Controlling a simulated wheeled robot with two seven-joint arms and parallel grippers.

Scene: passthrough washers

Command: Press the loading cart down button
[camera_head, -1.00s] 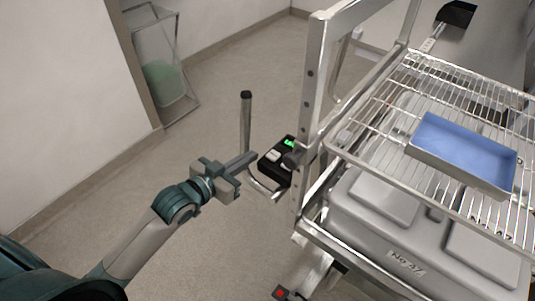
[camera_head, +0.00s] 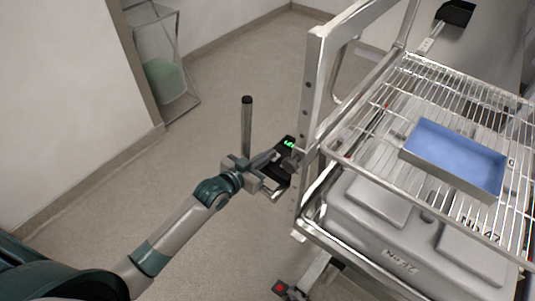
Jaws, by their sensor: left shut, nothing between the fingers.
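The loading cart (camera_head: 313,85) stands at the right with a metal frame. A black control box (camera_head: 283,172) with a lit green display (camera_head: 289,144) is fixed at its left post. My left gripper (camera_head: 274,156) is shut and empty, with its fingertips at the control box. The gripper hides the box's middle, where a light button showed before. I cannot tell whether the fingertips touch a button. My right gripper is not in view.
A glass-sided bin (camera_head: 180,60) is at the back left. The floor between is clear.

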